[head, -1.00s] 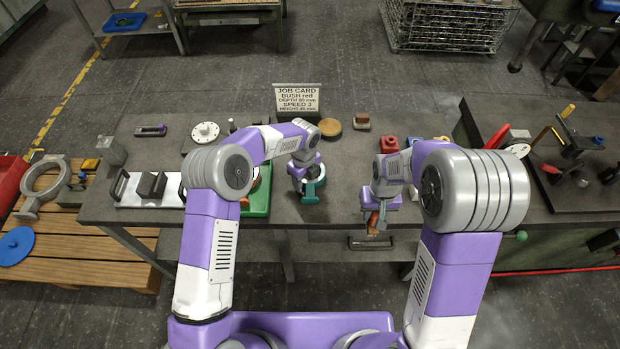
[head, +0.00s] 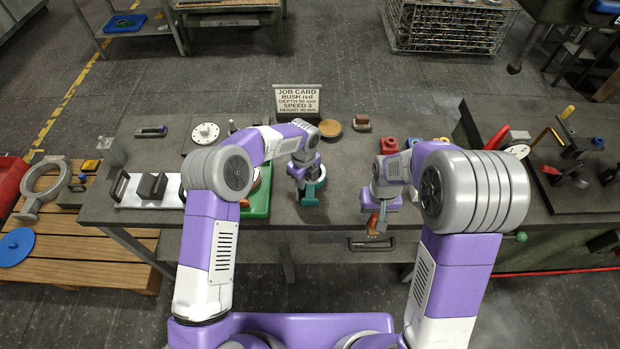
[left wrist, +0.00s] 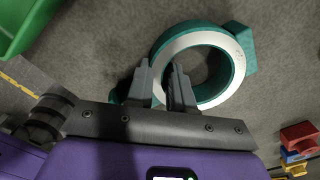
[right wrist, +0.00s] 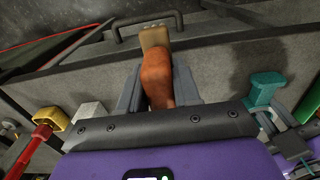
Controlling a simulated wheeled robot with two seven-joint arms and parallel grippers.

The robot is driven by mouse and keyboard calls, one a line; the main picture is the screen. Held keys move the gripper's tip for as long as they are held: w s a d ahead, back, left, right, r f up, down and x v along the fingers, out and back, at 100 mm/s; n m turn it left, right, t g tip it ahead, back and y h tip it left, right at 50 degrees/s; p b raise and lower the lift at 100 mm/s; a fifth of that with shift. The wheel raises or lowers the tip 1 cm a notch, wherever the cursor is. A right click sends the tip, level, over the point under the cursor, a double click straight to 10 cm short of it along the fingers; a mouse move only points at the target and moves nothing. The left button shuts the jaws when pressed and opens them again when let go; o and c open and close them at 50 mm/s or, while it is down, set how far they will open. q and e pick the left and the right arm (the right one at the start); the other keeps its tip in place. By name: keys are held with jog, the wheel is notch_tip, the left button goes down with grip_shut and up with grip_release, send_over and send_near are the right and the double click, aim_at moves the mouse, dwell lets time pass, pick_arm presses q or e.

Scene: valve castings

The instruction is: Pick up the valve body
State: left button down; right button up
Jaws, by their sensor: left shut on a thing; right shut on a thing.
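The valve body appears to be the teal ring with a pale machined face (left wrist: 235,66); it also shows in the head view (head: 311,191) near the bench's front edge. My left gripper (left wrist: 163,75) is shut on the ring's wall, one finger at the bore and one outside. I cannot tell whether the ring touches the bench. My right gripper (right wrist: 157,85) is shut on an orange-brown handle-like piece (right wrist: 156,76) with a tan end (right wrist: 154,37). In the head view the right gripper (head: 377,216) is at the bench's front edge, right of the left one.
A green tray (head: 262,196) lies left of the left gripper. Red blocks (head: 388,145) are behind the right gripper. The bench middle between the grippers is clear.

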pick_arm(q)
jog(key=shift+s+d+f, duration=0.1)
dwell(0.6)
jog(key=shift+r, duration=0.25)
